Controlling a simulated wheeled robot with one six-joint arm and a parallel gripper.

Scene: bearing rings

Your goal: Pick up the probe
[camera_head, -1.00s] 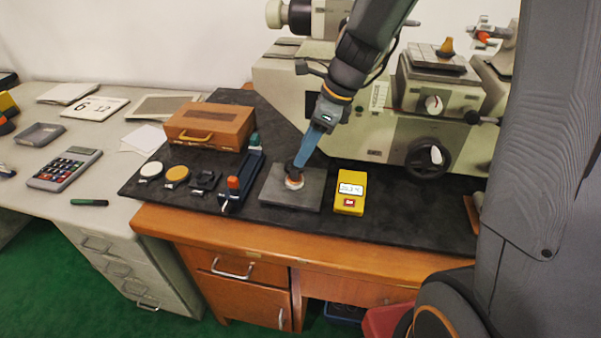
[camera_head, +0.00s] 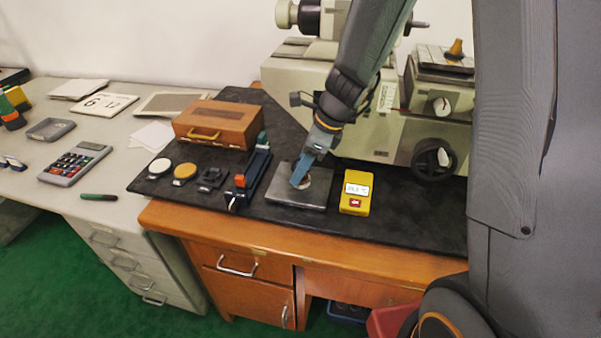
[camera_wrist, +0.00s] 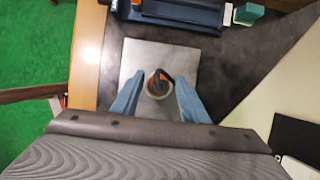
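A grey square plate (camera_head: 312,197) lies on the black mat, with a small pale and coppery ring (camera_head: 299,184) on it, partly hidden by my gripper in the head view. In the wrist view a dark slim piece with an orange part (camera_wrist: 160,80) stands at the ring; it may be the probe, but I cannot tell surely. My gripper (camera_head: 302,178) is low over the plate. In the wrist view its blue fingers (camera_wrist: 158,88) are apart, one on each side of the ring and dark piece, with gaps visible.
A yellow meter (camera_head: 356,192) stands right of the plate. A blue fixture with an orange knob (camera_head: 250,178) stands left. A brown case (camera_head: 217,124) and a large cream machine (camera_head: 395,137) are behind. Round discs (camera_head: 185,171) lie farther left.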

